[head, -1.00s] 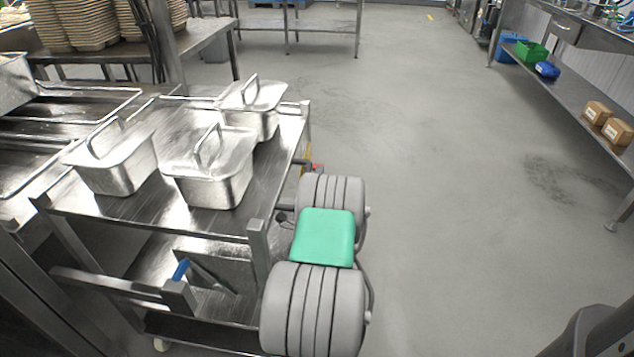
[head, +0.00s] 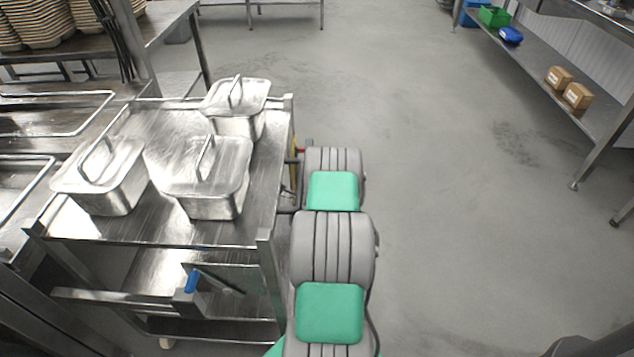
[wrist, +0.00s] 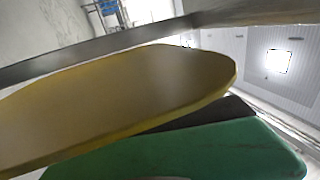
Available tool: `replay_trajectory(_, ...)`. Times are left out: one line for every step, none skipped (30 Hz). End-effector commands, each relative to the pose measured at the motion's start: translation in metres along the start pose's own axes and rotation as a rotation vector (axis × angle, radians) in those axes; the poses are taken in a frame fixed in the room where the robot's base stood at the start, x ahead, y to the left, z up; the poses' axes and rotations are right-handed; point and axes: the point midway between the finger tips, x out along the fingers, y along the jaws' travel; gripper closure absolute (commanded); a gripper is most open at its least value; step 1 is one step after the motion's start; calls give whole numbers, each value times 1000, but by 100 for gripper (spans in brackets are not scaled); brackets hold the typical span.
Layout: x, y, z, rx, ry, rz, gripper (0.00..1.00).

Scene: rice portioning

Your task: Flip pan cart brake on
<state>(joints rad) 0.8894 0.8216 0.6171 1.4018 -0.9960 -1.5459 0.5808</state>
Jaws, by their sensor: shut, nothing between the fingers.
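The pan cart (head: 262,238) is a steel cart at the left of the head view. A lever with a blue grip (head: 192,281) sits low at its near end, tilted; I cannot tell whether it is the brake. A small red part (head: 300,150) shows beside the cart's right side, partly hidden by my arm. In the wrist view, yellow and green rounded shapes with a dark strip between them fill the near field; they seem to be my gripper (wrist: 236,104), shut and empty. No contact with a brake is visible.
Lidded steel pans (head: 212,165) stand on the cart top. A steel counter (head: 20,190) adjoins it on the left. A shelf with cardboard boxes (head: 577,96) stands at the right. The grey floor (head: 440,190) between is clear.

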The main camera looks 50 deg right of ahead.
Motion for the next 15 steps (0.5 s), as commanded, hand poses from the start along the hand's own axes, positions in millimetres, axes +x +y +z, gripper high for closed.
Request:
replay_trajectory(1,0,3,1,-5,1,100)
replay_trajectory(1,0,5,2,-7,0,100)
replay_trajectory(1,0,6,2,-10,0,100)
replay_trajectory(1,1,7,3,-11,0,100)
replay_trajectory(1,1,8,3,-12,0,100)
replay_trajectory(1,2,8,3,-13,1,100)
replay_trajectory(1,2,9,4,-14,1,100)
replay_trajectory(1,2,9,4,-14,1,100)
replay_trajectory(1,2,10,4,-15,1,100)
replay_trajectory(2,2,10,4,-15,1,100)
replay_trajectory(2,2,10,4,-15,1,100)
replay_trajectory(2,2,10,4,-15,1,100)
replay_trajectory(2,2,10,4,-15,1,100)
replay_trajectory(2,2,10,4,-15,1,100)
replay_trajectory(2,3,10,4,-16,1,100)
